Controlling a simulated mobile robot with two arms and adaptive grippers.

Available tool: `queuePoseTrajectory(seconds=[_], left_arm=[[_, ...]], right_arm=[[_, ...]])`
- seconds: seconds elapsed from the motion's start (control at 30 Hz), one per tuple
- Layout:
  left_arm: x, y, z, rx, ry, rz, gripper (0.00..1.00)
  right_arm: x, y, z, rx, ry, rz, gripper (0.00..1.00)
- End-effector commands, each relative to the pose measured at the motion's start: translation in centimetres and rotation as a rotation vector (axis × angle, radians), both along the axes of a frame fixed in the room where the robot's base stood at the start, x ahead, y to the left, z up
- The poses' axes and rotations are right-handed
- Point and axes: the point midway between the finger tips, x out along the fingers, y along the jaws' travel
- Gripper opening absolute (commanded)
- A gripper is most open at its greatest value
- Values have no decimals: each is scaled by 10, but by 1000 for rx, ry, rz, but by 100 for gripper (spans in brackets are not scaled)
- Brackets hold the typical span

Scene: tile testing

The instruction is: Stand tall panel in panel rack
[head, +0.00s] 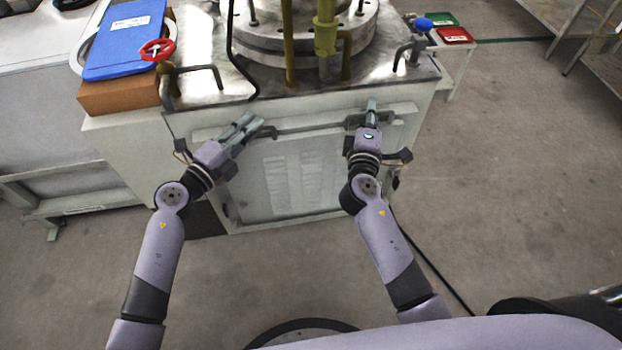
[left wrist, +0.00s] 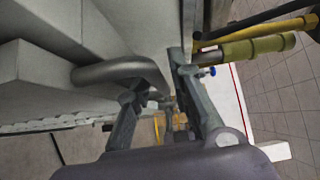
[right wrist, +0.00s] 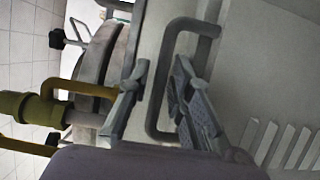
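A grey panel with louvre slots (head: 290,180) stands upright on the front of the machine; it may be the tall panel. Its slots also show in the right wrist view (right wrist: 290,140). Grey bar handles run along its top. My left gripper (head: 245,128) is open at the upper left, and a curved handle (left wrist: 125,68) lies close by its fingers. My right gripper (head: 370,112) is at the upper right. In the right wrist view its fingers (right wrist: 160,95) are apart, with a grey handle (right wrist: 155,85) between or just beyond them. I cannot make out a panel rack.
The machine top (head: 210,75) carries a round flange, yellow pipes and a red valve wheel (head: 157,50). A blue folder (head: 125,38) lies on a brown box (head: 125,95) at left. Metal shelving (head: 585,45) stands far right. The floor (head: 520,180) at right is clear apart from a black cable.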

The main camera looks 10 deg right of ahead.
Motion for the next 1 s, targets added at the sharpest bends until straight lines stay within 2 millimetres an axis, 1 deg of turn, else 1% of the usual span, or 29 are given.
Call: queuePoseTrajectory(seconds=[0.17, 0.47, 1.0], left_arm=[[0, 0, 0, 0, 0, 0, 20], [0, 0, 0, 0, 0, 0, 0], [0, 1, -1, 2, 1, 0, 0]], right_arm=[[0, 0, 0, 0, 0, 0, 20], [0, 0, 0, 0, 0, 0, 1], [-1, 0, 0, -1, 1, 0, 0]])
